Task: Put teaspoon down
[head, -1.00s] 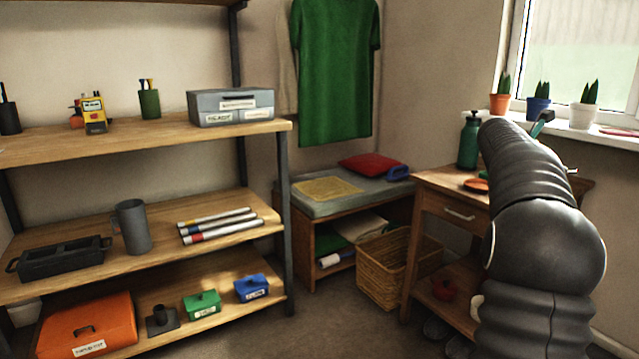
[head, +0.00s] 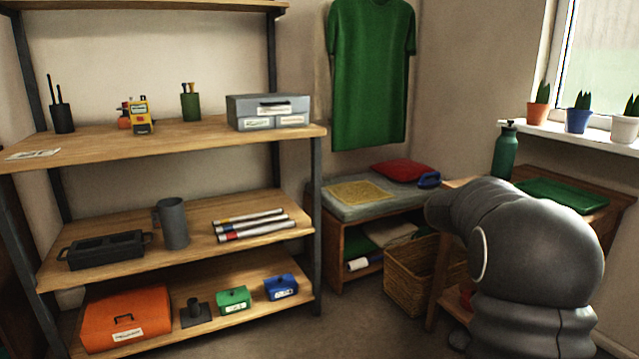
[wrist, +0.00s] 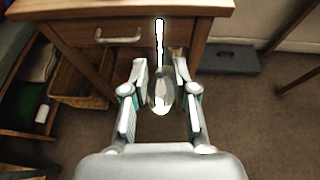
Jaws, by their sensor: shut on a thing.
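The teaspoon (wrist: 160,95) is silver and shows in the wrist view, its bowl between my fingers and its thin handle pointing away towards the wooden desk (wrist: 125,14). My gripper (wrist: 159,68) is shut on the teaspoon, in front of the desk's drawer side. The floor shows below the gripper. In the head view, my arm hides the gripper, the teaspoon and part of the desk (head: 590,222).
A green tray (head: 560,194) and a green bottle (head: 505,155) are on the desk. A wicker basket (head: 405,280) stands beside it, by a cushioned bench (head: 350,210). A loaded wooden shelf unit (head: 130,145) fills the left. A dark box (wrist: 230,58) lies on the floor.

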